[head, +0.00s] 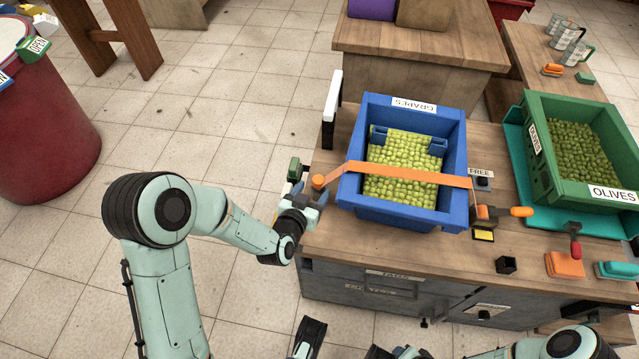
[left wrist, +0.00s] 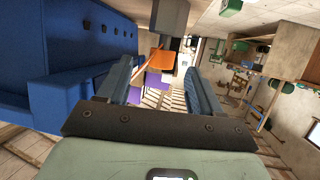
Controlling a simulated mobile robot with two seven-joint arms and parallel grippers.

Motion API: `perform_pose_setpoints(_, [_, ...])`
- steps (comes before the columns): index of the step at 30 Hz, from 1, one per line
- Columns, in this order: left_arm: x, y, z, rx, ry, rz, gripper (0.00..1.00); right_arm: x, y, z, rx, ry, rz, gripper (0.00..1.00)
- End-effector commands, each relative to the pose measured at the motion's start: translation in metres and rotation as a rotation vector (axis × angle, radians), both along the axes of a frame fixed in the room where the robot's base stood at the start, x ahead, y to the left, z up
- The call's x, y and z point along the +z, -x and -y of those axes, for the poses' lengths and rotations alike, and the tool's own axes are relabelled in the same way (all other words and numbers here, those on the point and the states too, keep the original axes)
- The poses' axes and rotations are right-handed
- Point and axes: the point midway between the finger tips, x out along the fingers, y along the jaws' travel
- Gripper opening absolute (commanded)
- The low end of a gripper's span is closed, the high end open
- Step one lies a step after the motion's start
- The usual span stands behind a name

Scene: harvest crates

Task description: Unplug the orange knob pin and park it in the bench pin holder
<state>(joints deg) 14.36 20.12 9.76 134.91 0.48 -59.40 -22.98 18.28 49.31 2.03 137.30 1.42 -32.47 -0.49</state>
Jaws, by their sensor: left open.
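The orange knob pin (head: 318,181) stands at the left end of the orange strap, by the left side of the blue grapes crate (head: 400,215). My left gripper (head: 310,193) is open at the knob. In the left wrist view an orange shape (left wrist: 160,60), seemingly the knob, shows ahead between the spread fingers (left wrist: 153,85); contact cannot be told. A small dark block (head: 506,265) on the bench's front may be the pin holder; I cannot be sure. My right gripper (head: 308,338) is partly visible low in the head view, its fingers unclear.
The orange strap (head: 405,173) crosses the grapes crate to a buckle with an orange handle (head: 521,211) on the right. A white-topped black post (head: 331,110) stands behind the knob. The green olives crate (head: 545,180) is at right. Floor left of the bench (head: 345,245) is clear.

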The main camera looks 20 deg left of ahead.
Motion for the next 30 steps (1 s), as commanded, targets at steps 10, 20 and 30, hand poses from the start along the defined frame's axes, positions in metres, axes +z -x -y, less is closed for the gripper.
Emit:
perform_pose_setpoints(10, [-0.011, -0.032, -0.003, 0.001, 0.001, -0.001, 0.65, -0.007, -0.008, 0.004, -0.009, 0.011, 0.021, 0.43])
perform_pose_setpoints(20, [-0.022, -0.069, -0.006, 0.000, 0.001, -0.002, 0.65, -0.015, -0.021, 0.011, -0.023, 0.027, 0.056, 0.43])
perform_pose_setpoints(30, [-0.022, -0.070, -0.006, 0.000, 0.001, -0.003, 0.29, -0.014, -0.022, 0.011, -0.023, 0.028, 0.057, 0.43])
